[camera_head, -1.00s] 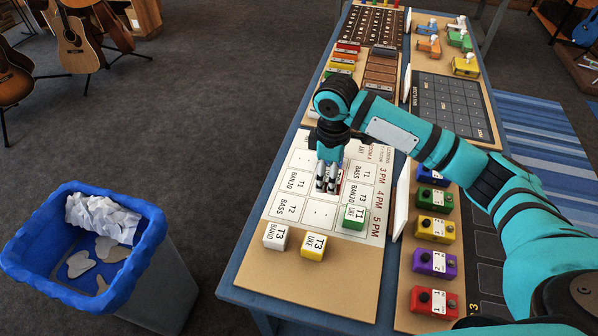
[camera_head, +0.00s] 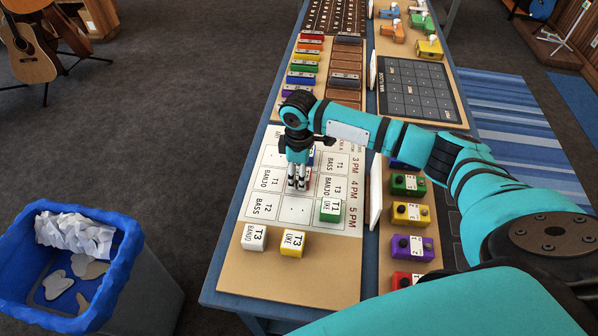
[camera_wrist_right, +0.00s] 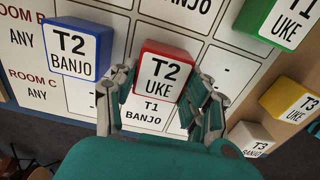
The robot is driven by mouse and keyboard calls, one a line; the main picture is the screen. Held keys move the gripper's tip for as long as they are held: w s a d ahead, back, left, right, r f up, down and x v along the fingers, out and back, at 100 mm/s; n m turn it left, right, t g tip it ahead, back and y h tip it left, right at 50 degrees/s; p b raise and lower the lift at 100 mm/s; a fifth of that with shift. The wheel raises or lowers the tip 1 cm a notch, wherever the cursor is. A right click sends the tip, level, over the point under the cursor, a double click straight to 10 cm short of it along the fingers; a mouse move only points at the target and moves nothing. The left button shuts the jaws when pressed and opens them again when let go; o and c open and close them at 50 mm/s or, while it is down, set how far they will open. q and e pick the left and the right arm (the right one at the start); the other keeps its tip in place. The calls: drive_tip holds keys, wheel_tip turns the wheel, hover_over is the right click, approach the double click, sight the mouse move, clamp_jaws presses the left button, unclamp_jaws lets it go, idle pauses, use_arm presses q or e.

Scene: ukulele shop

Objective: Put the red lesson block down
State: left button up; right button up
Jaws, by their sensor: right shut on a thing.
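The red lesson block (camera_wrist_right: 163,72), marked T2 UKE, is between the fingers of my right gripper (camera_wrist_right: 160,88) in the right wrist view, label facing the camera. It is over the lesson board, just above a printed T1 BANJO cell; I cannot tell whether it touches the board. In the head view my right gripper (camera_head: 298,187) points down over the middle of the lesson board (camera_head: 240,273), mostly hiding the red block. A blue T2 BANJO block (camera_wrist_right: 75,50) is beside it. A green T1 UKE block (camera_head: 330,210) is on the board. My left gripper is out of view.
White (camera_head: 254,238) and yellow (camera_head: 292,245) T3 blocks sit at the board's near edge. Coloured pedals (camera_head: 410,214) line the right, past a white upright divider (camera_head: 375,188). A blue bin (camera_head: 122,265) with paper stands left of the table.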

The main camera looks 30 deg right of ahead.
drive_tip(key=shift+f, duration=0.15)
drive_tip(key=o, duration=1.1)
drive_tip(key=shift+o, duration=0.2)
wheel_tip(320, 180, up, 12)
drive_tip(key=shift+b, duration=0.35)
